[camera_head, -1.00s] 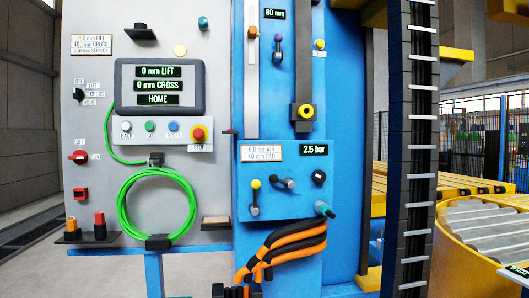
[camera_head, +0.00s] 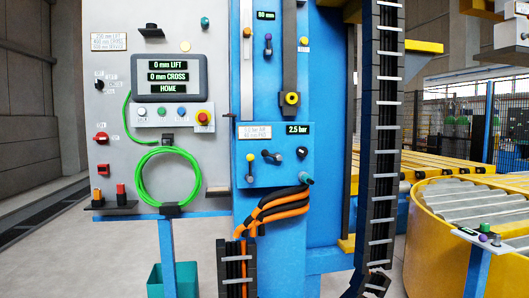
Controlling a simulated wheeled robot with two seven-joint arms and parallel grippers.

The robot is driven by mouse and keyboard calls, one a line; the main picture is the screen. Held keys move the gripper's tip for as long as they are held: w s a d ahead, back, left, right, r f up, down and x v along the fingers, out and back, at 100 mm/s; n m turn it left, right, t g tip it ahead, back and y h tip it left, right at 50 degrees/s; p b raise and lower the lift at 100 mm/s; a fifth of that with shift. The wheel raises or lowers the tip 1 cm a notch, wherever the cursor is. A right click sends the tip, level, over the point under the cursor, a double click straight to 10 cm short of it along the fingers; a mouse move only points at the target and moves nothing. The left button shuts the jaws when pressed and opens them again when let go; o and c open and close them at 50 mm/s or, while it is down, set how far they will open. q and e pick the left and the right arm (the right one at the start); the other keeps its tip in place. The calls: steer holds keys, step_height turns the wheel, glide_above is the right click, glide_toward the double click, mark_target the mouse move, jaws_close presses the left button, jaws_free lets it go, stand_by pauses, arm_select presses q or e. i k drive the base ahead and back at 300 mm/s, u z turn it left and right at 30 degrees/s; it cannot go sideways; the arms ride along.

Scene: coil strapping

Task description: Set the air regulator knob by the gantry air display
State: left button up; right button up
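The gantry air display (camera_head: 298,129) reads 2.5 bar in green on black, on the blue column panel. A pale label plate (camera_head: 255,132) sits left of it; its small text is hard to read now. Below the display is a black round knob (camera_head: 302,152). A grey lever (camera_head: 272,157) and a yellow-tipped lever (camera_head: 250,168) are to its left. A teal-tipped fitting (camera_head: 306,179) sticks out at the panel's lower right. No label shows which knob is the regulator. Neither of my grippers is in view.
Left stands a grey control panel with a screen (camera_head: 168,76), red stop button (camera_head: 203,118) and coiled green hose (camera_head: 167,180). Orange-black hoses (camera_head: 272,208) hang under the air panel. A black cable chain (camera_head: 382,150) and yellow roller table (camera_head: 440,235) are right. Floor shows at front left.

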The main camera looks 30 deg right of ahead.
mark_target(302, 151)
steer(key=u, duration=0.25)
steer(key=i, duration=1.35)
steer(key=z, duration=0.1)
